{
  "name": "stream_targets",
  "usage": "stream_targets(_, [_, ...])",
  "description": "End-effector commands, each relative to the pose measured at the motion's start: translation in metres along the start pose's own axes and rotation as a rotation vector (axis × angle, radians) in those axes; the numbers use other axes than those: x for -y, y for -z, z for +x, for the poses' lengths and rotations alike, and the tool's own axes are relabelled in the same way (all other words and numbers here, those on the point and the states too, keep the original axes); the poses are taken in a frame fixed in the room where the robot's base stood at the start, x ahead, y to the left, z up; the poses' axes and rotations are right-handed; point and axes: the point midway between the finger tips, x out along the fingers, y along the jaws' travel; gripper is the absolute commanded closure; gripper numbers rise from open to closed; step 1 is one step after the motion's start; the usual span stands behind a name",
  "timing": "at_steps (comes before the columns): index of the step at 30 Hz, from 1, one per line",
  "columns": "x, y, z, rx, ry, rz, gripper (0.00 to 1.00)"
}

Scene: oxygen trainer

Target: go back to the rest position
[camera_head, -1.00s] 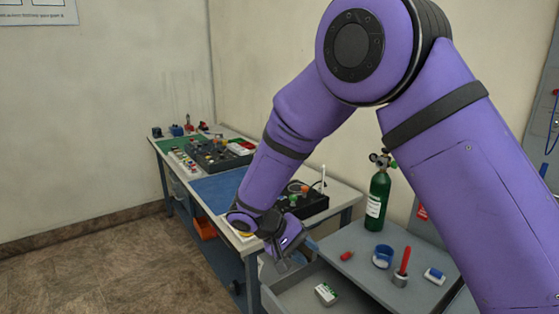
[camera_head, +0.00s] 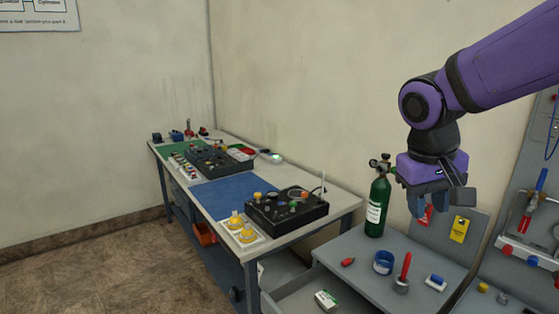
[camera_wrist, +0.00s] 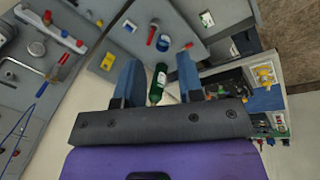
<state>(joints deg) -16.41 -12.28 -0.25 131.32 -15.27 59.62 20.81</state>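My gripper (camera_head: 432,203) hangs from my purple arm at the right of the head view, above the grey side table and well clear of it. Its two blue fingers point down. In the wrist view the fingers of my gripper (camera_wrist: 157,80) stand apart with nothing held between them. The green oxygen cylinder (camera_head: 376,205) stands upright at the back of the grey table, left of my gripper. It also shows in the wrist view (camera_wrist: 157,85), seen beyond the gap between the fingers.
The grey table (camera_head: 340,258) bears a blue ring-shaped holder (camera_head: 383,262), a red-handled tool (camera_head: 403,268) and small parts. An open drawer (camera_head: 300,302) below holds a green-and-white box (camera_head: 326,299). A workbench with a blue mat (camera_head: 235,190) and black control box (camera_head: 288,208) stands left. A tool panel (camera_head: 535,225) is at right.

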Motion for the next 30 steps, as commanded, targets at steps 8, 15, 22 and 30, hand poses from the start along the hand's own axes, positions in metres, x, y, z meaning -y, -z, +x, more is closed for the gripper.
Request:
stream_targets(8, [-0.035, -0.057, -0.026, -0.140, 0.112, 0.054, 0.65])
stream_targets(15, [-0.050, -0.102, -0.036, -0.273, 0.173, 0.086, 0.65])
stream_targets(22, [-0.053, -0.125, -0.039, -0.353, 0.195, 0.099, 0.65])
stream_targets(30, [-0.054, -0.128, -0.039, -0.365, 0.198, 0.101, 0.65])
